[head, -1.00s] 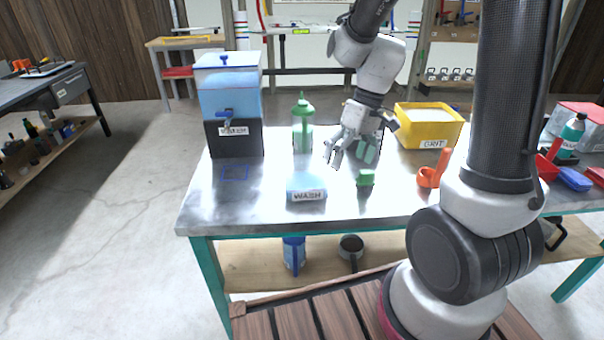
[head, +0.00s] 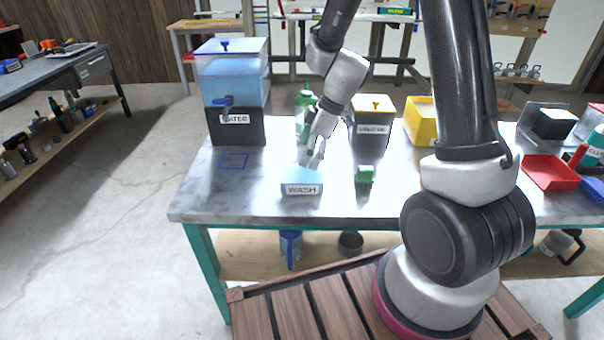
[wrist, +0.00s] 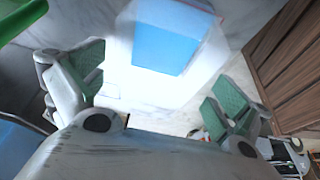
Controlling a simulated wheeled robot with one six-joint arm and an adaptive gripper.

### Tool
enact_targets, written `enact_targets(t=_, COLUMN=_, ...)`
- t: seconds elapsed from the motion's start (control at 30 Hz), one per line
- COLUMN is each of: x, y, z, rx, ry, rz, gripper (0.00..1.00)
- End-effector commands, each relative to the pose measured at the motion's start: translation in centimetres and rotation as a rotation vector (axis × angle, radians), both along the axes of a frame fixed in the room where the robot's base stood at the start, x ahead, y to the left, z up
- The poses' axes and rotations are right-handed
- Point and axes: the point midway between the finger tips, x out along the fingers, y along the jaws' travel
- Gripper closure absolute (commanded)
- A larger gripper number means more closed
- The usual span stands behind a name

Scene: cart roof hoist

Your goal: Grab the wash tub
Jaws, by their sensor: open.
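The wash tub (head: 302,189) is a small light-blue box with a "WASH" label on its front. It sits on the metal bench near the front edge. In the wrist view the tub (wrist: 166,45) lies at the top middle, its blue inside facing me. My gripper (head: 311,160) is just above and behind the tub in the head view. In the wrist view my gripper (wrist: 152,88) has its two green-padded fingers spread apart, with nothing between them. The tub is beyond the fingertips; I cannot tell whether anything touches it.
A blue water tank (head: 232,92) stands at the left rear, a green bottle (head: 305,99) behind my gripper. A green block (head: 365,174) is right of the tub. A dark box with a yellow top (head: 373,125) stands behind. The bench (head: 225,200) is clear left of the tub.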

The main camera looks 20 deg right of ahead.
Motion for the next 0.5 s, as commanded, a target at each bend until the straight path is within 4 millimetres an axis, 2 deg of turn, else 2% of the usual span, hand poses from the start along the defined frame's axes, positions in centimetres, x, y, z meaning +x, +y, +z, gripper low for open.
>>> enact_targets(t=0.23, x=0.2, y=1.3, z=-3.6, rx=0.000, ry=0.003, rz=0.001, gripper=0.00)
enact_targets(t=0.5, x=0.4, y=1.6, z=-4.2, rx=-0.001, ry=0.000, rz=0.000, gripper=0.00)
